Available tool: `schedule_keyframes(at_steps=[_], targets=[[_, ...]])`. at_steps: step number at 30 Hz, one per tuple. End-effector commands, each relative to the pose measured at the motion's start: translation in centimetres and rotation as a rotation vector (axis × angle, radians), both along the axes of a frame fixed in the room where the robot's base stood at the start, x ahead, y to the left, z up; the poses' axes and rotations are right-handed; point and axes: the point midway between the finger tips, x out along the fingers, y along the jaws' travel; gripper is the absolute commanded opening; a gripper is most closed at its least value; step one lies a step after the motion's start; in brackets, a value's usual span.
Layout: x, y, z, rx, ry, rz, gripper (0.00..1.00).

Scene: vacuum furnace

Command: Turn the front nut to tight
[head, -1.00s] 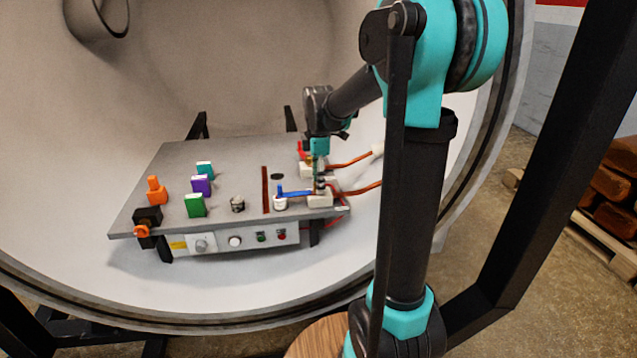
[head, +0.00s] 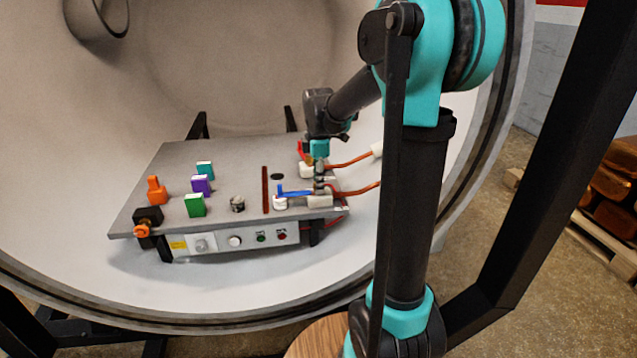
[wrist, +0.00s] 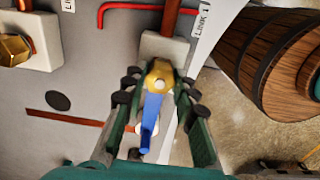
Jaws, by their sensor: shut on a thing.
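The front nut (wrist: 160,76) is a brass piece at the end of a pale block (wrist: 165,47) in the wrist view. A blue bar (wrist: 151,112) runs from it toward the camera; it also shows in the head view (head: 294,192), lying level above the bench top. My gripper (wrist: 160,84) points down with its green, black-padded fingers on either side of the nut, shut on it. In the head view my gripper (head: 319,178) stands over the front block (head: 320,201) at the bench's right front. The fingers hide the nut there.
A second brass nut (wrist: 14,48) sits on another pale block at the left of the wrist view. Orange rods (head: 352,191) run right from the blocks. Coloured blocks, including a green one (head: 195,205), stand left on the grey bench (head: 235,165). The chamber wall curves around.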

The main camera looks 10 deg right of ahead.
Motion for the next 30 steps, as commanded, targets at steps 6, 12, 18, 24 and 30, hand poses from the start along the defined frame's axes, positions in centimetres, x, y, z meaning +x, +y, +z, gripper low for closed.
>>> schedule_keyframes(at_steps=[6,12,18,24,30], targets=[[0.02,0.00,0.02,0.000,0.000,-0.080,0.00],[0.02,0.00,0.02,0.000,0.000,-0.229,0.00],[0.03,-0.01,0.03,0.000,0.000,-0.417,0.00],[0.03,-0.01,0.03,0.000,0.000,-0.608,0.00],[0.03,-0.01,0.03,0.000,-0.001,-0.798,0.00]])
